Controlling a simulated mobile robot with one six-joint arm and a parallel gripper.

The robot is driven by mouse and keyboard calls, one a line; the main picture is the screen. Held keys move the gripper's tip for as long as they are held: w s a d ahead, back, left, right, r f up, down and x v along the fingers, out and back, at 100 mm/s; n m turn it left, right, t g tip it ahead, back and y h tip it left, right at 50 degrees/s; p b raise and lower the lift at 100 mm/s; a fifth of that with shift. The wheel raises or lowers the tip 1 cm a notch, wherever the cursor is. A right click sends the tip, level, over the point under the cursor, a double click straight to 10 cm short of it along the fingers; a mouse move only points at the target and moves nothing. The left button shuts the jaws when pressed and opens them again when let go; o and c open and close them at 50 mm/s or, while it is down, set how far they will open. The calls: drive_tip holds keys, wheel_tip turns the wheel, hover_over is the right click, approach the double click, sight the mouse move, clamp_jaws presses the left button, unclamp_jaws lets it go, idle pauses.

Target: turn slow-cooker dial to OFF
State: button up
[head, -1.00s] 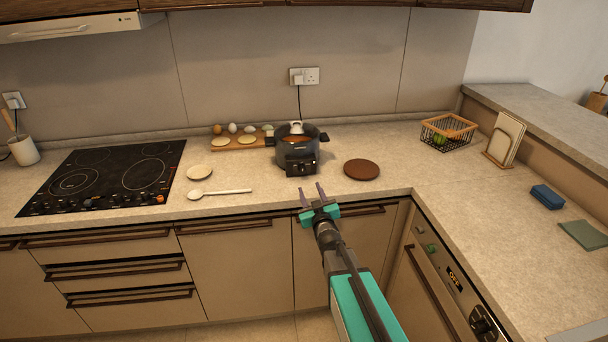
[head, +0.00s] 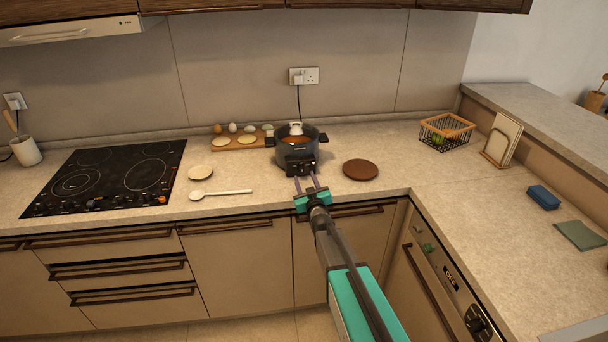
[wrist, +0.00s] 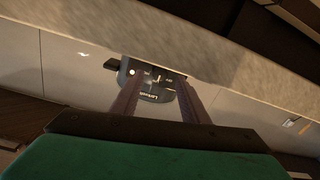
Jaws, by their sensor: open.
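The black slow cooker (head: 297,151) stands upright on the counter, with its control panel facing me. Its dial is too small to make out in the head view. My gripper (head: 306,182) is open and empty, just in front of the cooker's base, its fingers pointing at the panel. In the wrist view the cooker (wrist: 152,92) appears upside down beyond the fingers, with a lit spot and white markings on its panel. The fingers (wrist: 160,101) stand either side of the panel and hide part of it. I cannot tell whether they touch it.
A brown round mat (head: 361,169) lies right of the cooker. A wooden board (head: 236,141) with eggs and round pieces is behind left. A spoon (head: 222,193) and a small plate (head: 200,172) lie left. The counter's front edge is under my gripper.

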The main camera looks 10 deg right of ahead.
sight(302, 172)
drive_tip(key=shift+w+a+p, duration=0.1)
drive_tip(key=shift+w+p, duration=0.45)
drive_tip(key=shift+w, duration=1.05)
clamp_jaws()
